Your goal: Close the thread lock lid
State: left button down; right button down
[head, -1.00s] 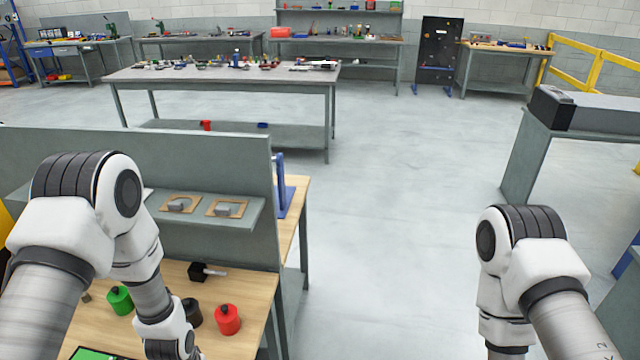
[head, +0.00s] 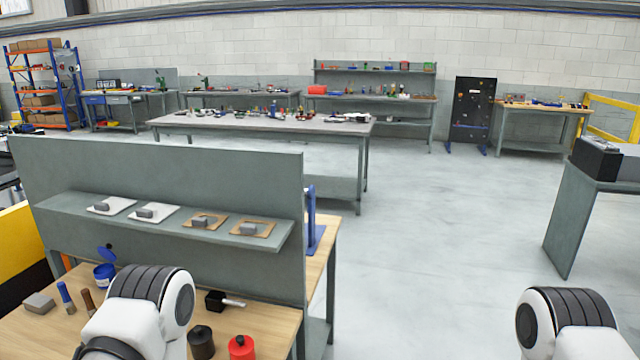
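A blue pot (head: 105,274) stands on the wooden bench at the left. Its round blue lid (head: 106,254) is tilted up and open above the pot's rim. I take this pot to be the thread lock; no label can be read at this size. Part of my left arm stands just to the right of it, in front of the bench. Both of my grippers are outside the view; only upper parts of my two arms show at the bottom.
A black pot (head: 201,343) and a red pot (head: 241,348) stand on the wooden bench (head: 270,325). A black-headed tool (head: 216,301), a grey block (head: 38,303) and a blue stick-like item (head: 66,298) lie or stand there. A grey shelf (head: 75,202) runs behind.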

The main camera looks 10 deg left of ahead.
aim_at(105, 252)
jog(key=u, duration=1.4)
jog(key=k+z, duration=0.2)
jog(key=z, duration=0.3)
jog(key=k+l+z, duration=0.15)
jog(key=z, duration=0.3)
jog(key=k+l+z, duration=0.2)
jog(key=z, duration=0.3)
jog(key=j+z, duration=0.15)
jog(key=j, duration=0.3)
jog(key=j+z, duration=0.15)
jog(key=j, duration=0.25)
jog(key=j+z, duration=0.15)
jog(key=j, duration=0.3)
jog(key=k+j+z, duration=0.15)
jog(key=j, duration=0.25)
jog(key=j+z, duration=0.2)
jog(key=j, duration=0.25)
jog(key=k+j+z, duration=0.15)
jog(key=j, duration=0.25)
jog(key=k+j+z, duration=0.15)
jog(key=j, duration=0.25)
